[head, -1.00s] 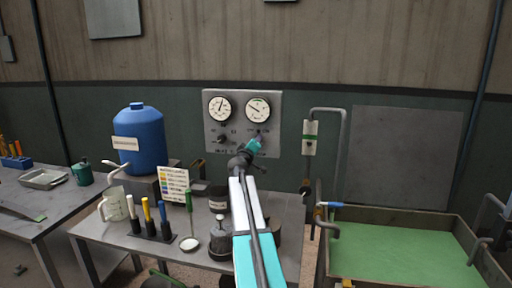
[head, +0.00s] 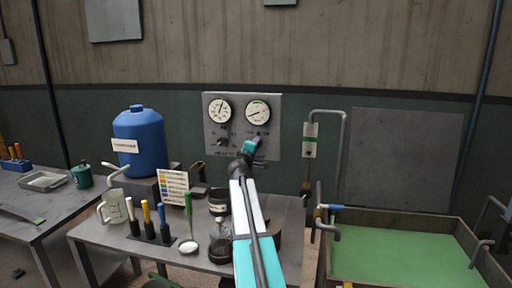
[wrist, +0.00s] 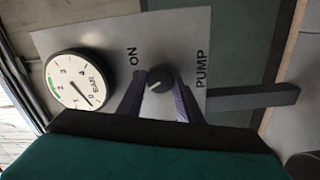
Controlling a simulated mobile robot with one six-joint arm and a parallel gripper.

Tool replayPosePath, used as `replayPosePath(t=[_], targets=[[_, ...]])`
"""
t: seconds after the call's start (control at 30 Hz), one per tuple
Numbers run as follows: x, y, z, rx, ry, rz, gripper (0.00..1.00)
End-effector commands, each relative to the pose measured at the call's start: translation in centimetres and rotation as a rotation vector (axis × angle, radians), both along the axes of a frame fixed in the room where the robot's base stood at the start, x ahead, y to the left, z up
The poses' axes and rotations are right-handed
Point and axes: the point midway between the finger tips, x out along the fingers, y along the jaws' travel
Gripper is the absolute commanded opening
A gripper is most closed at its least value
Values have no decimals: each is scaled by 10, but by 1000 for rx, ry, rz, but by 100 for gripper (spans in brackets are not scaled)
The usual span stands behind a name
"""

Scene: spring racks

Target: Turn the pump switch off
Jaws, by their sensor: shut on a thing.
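The pump switch is a small dark round knob (wrist: 158,78) on a grey panel, between the labels ON and PUMP in the wrist view. My gripper (wrist: 160,92) has one finger on each side of the knob and is shut on it. In the head view my gripper (head: 255,143) reaches the lower right of the panel (head: 212,128) and largely hides the knob. The pressure gauge (wrist: 78,78) beside the switch has its needle close to 0 in the wrist view. Which way the knob points is hard to tell.
A second gauge (head: 219,110) and another knob (head: 222,142) sit on the panel's left half. Below stands a bench with a blue jug (head: 139,140), a colour chart (head: 173,186) and several coloured-handled tools. A green-bottomed basin (head: 400,255) is at the right.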

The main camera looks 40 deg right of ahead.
Motion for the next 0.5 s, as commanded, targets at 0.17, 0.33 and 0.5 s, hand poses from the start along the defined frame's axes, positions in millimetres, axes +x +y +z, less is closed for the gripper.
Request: replayPosePath(t=[0.17, 0.33, 0.5], targets=[[1, 3, -4, 4, 1, 3, 36], [1, 2, -3, 3, 0, 3, 51], [1, 1, -1, 2, 0, 1, 51]])
